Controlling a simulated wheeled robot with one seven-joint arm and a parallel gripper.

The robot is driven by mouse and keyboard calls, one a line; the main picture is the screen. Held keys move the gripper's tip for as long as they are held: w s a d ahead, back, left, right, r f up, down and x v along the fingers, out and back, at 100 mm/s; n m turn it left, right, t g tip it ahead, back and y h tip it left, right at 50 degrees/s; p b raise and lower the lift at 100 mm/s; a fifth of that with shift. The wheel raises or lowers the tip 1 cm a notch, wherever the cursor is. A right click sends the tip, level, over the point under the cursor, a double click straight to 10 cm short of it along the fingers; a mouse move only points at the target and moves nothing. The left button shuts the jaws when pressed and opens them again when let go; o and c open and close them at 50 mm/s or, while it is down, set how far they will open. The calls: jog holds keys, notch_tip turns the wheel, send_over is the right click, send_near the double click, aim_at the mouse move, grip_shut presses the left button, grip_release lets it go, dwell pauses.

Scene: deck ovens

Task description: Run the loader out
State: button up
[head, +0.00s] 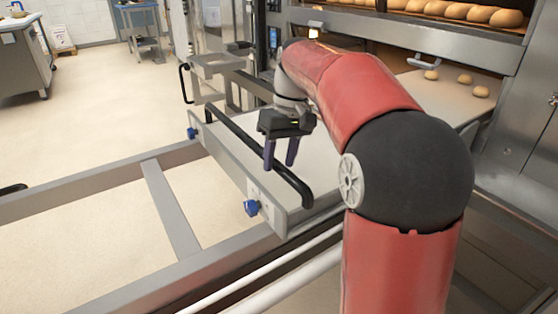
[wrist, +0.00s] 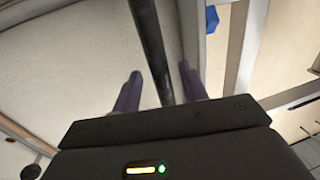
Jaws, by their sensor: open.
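The loader (head: 319,160) is a long pale belt in a grey metal frame, running from the front end toward the oven at the right. A black bar handle (head: 235,134) runs along its front end. My gripper (head: 280,166) has two purple fingers pointing down, open and empty, over the handle. In the wrist view the handle (wrist: 148,35) passes through the gap between the open fingers (wrist: 160,74). The fingers are not closed on it. I cannot tell how deep the bar sits between them. My arm hides part of the belt.
Several dough pieces (head: 465,79) lie on the belt's far part at the oven mouth. Loaves (head: 455,10) sit on the deck above. Blue knobs (head: 251,208) stick out of the loader's front. Frame rails (head: 172,209) extend left over open floor (head: 85,110). A blue trolley (head: 143,40) stands far back.

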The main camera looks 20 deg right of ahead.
jog(key=shift+f, duration=0.2)
grip_shut()
dwell(0.3)
